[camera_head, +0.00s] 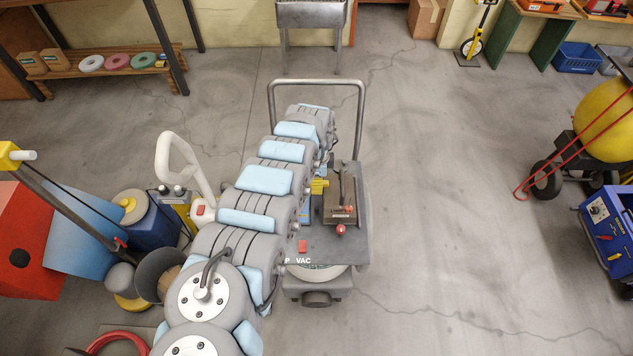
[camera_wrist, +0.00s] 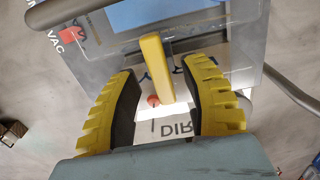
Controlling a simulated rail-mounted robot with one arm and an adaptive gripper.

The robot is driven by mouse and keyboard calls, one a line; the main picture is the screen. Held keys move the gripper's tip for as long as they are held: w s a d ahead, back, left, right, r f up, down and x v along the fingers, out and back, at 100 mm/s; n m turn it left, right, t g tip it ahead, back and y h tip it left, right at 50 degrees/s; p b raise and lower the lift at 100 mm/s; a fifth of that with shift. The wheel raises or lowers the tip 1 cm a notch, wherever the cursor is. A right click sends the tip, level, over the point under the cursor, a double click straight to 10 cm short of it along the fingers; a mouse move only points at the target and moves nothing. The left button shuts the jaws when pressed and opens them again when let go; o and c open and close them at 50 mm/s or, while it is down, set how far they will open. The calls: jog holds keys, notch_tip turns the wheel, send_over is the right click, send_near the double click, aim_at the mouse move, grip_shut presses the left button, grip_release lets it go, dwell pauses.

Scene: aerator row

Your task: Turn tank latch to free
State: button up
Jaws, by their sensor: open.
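The floor machine (camera_head: 357,250) marked "VAC" stands below my arm in the head view. In the wrist view, its grey top panel (camera_wrist: 95,75) fills the upper part. A yellow bar-shaped lever (camera_wrist: 155,52), which looks like the tank latch, stands out from the panel. My gripper (camera_wrist: 163,67) is open, with one yellow, black-padded finger on each side of the lever. Gaps show between the pads and the lever. In the head view, a yellow part (camera_head: 319,186) shows beside my arm, probably a finger; the arm hides the lever there.
A red knob (camera_wrist: 153,100) and "DIR" lettering lie beyond the fingers. The machine's tubular handle (camera_head: 318,83) rises behind it. Red-tipped controls (camera_head: 341,229) sit right of my arm. Floor to the machine's right is clear; blue equipment (camera_head: 606,230) stands farther right.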

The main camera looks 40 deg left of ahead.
jog(key=shift+a+f, duration=0.1)
jog(key=shift+f, duration=0.2)
grip_shut()
